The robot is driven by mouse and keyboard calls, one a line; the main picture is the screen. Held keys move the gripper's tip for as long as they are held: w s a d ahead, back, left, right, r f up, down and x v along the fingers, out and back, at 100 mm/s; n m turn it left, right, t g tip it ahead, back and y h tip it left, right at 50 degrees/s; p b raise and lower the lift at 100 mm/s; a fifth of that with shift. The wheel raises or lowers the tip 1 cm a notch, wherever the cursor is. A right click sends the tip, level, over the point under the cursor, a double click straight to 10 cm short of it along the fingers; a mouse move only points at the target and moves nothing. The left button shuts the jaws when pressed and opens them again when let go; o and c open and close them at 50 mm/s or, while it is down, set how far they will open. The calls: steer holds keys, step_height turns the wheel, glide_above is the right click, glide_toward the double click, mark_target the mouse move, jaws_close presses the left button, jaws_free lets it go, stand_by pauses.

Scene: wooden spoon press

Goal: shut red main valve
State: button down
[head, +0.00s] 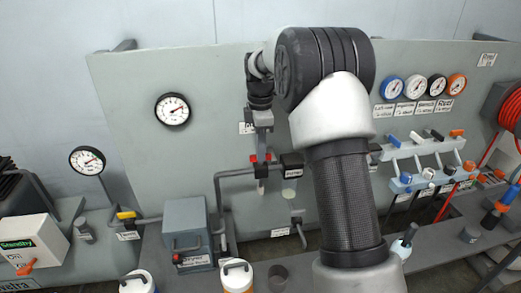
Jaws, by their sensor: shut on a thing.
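My gripper (262,165) reaches down in front of the grey panel, left of my raised arm. Small red parts (254,159) show on both sides of its fingers, at the grey pipe's level. They look like the handle of the red main valve. My gripper is shut on this handle. The fingers hide its middle, and the handle's exact angle is hard to tell. A dark labelled block on the pipe (291,160) sits just right of the fingers.
The grey pipe (235,172) bends down left of the valve to a grey box (187,228). A yellow-handled valve (125,214) is further left. Gauges (415,88) and a rack of coloured levers (425,165) are on the right. White canisters (237,275) stand below.

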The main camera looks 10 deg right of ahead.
steer(key=m+p, duration=0.2)
steer(key=m, duration=0.2)
steer(key=shift+r, duration=0.15)
steer(key=shift+m+p, duration=0.65)
steer(key=shift+m, duration=1.55)
steer(key=c, duration=1.8)
jaws_free()
step_height(320, 180, up, 17)
steer(key=shift+r+p, duration=0.1)
steer(key=shift+p, duration=0.5)
